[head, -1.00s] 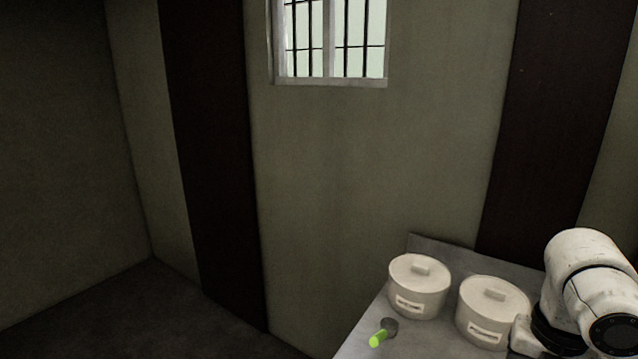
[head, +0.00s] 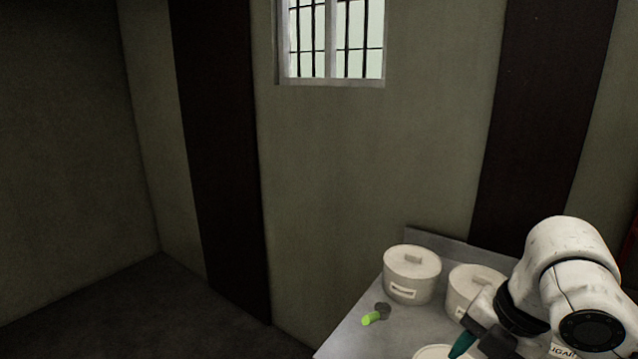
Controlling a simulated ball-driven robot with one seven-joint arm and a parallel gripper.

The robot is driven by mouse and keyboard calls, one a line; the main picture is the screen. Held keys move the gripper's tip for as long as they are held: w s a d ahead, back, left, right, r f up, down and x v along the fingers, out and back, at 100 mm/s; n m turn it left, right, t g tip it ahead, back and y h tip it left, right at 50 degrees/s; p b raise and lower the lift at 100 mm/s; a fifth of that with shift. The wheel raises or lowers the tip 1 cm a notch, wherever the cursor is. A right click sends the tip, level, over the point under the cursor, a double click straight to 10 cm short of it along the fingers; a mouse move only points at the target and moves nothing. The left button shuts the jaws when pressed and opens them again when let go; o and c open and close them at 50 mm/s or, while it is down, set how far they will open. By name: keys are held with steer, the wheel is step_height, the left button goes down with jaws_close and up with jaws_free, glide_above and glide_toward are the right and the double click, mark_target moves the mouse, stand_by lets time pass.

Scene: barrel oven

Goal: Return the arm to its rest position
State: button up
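My arm (head: 565,265) reaches in from the lower right of the head view, over the right part of a grey counter (head: 350,340). Dark parts at the end of the arm (head: 497,342) and a teal piece (head: 463,343) show near the bottom edge. I cannot tell whether the teal piece is part of my gripper or a separate thing. My gripper's fingers cannot be made out, so its opening cannot be judged.
Two white lidded canisters, a left one (head: 411,275) and a right one (head: 462,290), stand at the back of the counter; my arm partly covers the right one. A bright green-ended object (head: 372,318) lies in front of them. A pale round thing (head: 432,352) is cut off below. Open floor (head: 130,310) lies left.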

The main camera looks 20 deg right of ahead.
steer(key=w+a+r+m+t+y, duration=0.1)
steer(key=w+a+m+t+y, duration=0.25)
steer(key=w+a+m, duration=0.4)
steer(key=s+a+f+m+h, duration=0.1)
steer(key=s+a+f+m, duration=0.2)
steer(key=s+f+m, duration=0.35)
steer(key=s+a+f+m, duration=0.3)
steer(key=f+m, duration=0.1)
steer(key=f, duration=0.6)
steer(key=s+d+f+m+g+h, duration=0.2)
steer(key=s+f, duration=0.4)
steer(key=s, duration=0.3)
steer(key=s+d+f+m+g+h, duration=0.2)
steer(key=s+d+f, duration=0.4)
steer(key=s, duration=0.3)
steer(key=shift+s+d+m+g, duration=0.2)
steer(key=shift+s+m+g, duration=0.15)
steer(key=shift+m+g, duration=0.55)
